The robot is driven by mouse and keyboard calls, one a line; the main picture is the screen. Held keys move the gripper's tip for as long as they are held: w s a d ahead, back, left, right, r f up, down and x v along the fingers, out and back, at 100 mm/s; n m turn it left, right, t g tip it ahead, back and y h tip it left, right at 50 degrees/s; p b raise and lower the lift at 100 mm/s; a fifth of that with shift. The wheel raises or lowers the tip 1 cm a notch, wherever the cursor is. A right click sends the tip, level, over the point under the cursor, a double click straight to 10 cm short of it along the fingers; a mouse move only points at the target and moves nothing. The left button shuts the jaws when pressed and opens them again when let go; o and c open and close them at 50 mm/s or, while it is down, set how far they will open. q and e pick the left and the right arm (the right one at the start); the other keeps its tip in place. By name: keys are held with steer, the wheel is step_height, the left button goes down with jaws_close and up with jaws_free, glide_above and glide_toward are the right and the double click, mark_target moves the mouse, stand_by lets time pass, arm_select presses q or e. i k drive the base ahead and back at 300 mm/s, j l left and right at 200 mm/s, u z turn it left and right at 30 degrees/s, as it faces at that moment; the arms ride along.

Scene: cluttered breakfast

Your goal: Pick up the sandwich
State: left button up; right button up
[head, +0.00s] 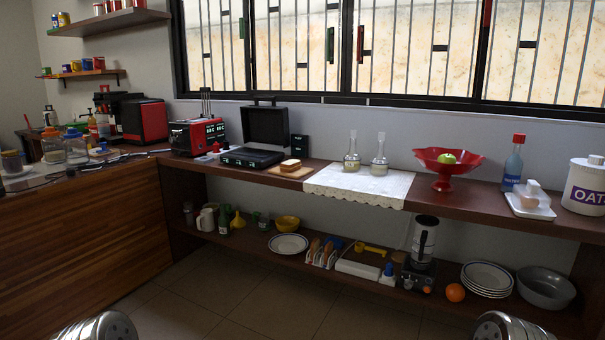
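The sandwich (290,165) is small in the head view and looks like browned bread. It lies on a light wooden board (282,173) on the counter, just right of an open black sandwich maker (253,157). No gripper is near it, and nothing covers it. Only rounded metal parts of my two arms show at the bottom left and bottom right edges. My grippers themselves are not visible.
A white lace cloth (330,184) with two glass bottles lies right of the board. A red toaster (196,137) stands left of the sandwich maker. A red bowl (446,172) holds a green apple. A crowded lower shelf (255,249) runs beneath; the floor in front is clear.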

mark_target(292, 165)
steer(key=i+j+u, duration=0.15)
steer(key=i, duration=1)
